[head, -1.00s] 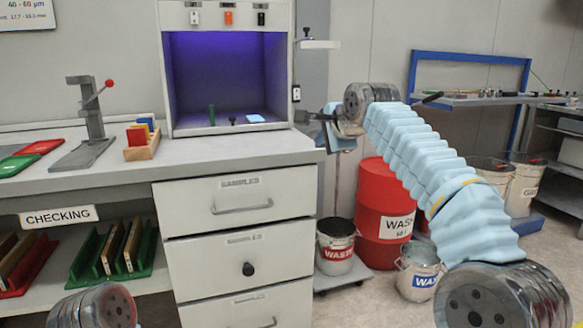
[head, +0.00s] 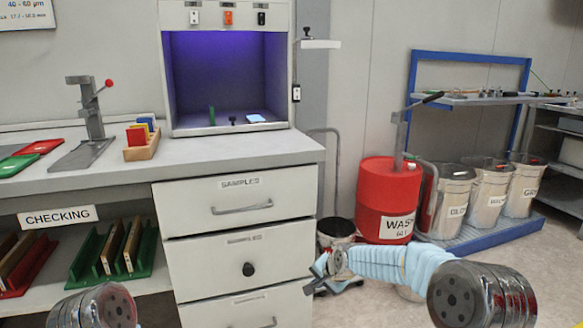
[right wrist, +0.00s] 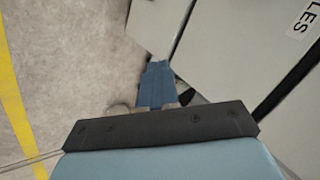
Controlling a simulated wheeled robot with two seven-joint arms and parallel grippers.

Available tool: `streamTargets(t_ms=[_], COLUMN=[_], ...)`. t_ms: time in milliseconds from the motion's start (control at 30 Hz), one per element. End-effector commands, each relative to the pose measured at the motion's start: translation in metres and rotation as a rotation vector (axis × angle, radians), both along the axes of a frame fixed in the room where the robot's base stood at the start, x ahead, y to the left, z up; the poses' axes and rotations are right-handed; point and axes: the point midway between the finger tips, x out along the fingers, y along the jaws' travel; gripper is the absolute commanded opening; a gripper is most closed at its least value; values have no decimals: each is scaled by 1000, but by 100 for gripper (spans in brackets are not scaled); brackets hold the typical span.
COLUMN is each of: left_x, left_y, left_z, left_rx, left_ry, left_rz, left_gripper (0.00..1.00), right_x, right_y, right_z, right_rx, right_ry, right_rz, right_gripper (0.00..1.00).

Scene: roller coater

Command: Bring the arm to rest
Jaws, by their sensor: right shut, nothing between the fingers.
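My right arm comes in from the lower right in the head view, with its pale blue sleeve low in front of the waste buckets. My right gripper (head: 308,289) is beside the lower drawers, shut and empty. In the right wrist view the shut gripper (right wrist: 155,72) points over the floor next to the drawer fronts. Only a grey joint of my left arm shows at the bottom left of the head view; my left gripper is out of the picture.
The drawer cabinet (head: 219,246) stands close to the left of my right gripper. A red waste drum (head: 385,190) and several pale buckets (head: 446,205) stand behind. Open floor (head: 545,262) lies to the right. A yellow line (right wrist: 14,95) marks the floor.

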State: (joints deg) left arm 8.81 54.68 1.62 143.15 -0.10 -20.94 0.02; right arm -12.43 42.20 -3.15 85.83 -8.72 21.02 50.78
Motion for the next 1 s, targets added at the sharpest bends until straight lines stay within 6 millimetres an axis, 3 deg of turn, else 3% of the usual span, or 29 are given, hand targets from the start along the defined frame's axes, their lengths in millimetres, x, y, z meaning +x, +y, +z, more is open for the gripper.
streamTargets(t_ms=[33,167,200,300,400,500,633,767,1000], left_x=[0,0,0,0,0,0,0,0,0], left_y=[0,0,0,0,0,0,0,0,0], left_z=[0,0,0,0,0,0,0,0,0], left_rx=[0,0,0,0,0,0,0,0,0], left_ry=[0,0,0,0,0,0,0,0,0], left_rz=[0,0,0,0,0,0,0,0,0], left_gripper=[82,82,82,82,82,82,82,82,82], right_x=[-22,-89,-114,-185,-256,-315,-364,-380,-381], right_y=[-5,-16,-19,-26,-30,-32,-33,-34,-34], right_z=[-43,-136,-161,-213,-245,-260,-265,-265,-265], right_rx=[-22,-71,-83,-104,-115,-120,-121,-122,-122], right_ry=[42,117,140,196,244,279,303,308,308], right_rz=[42,168,207,305,396,473,538,562,565], right_gripper=[0,0,0,0,0,0,0,0,0])
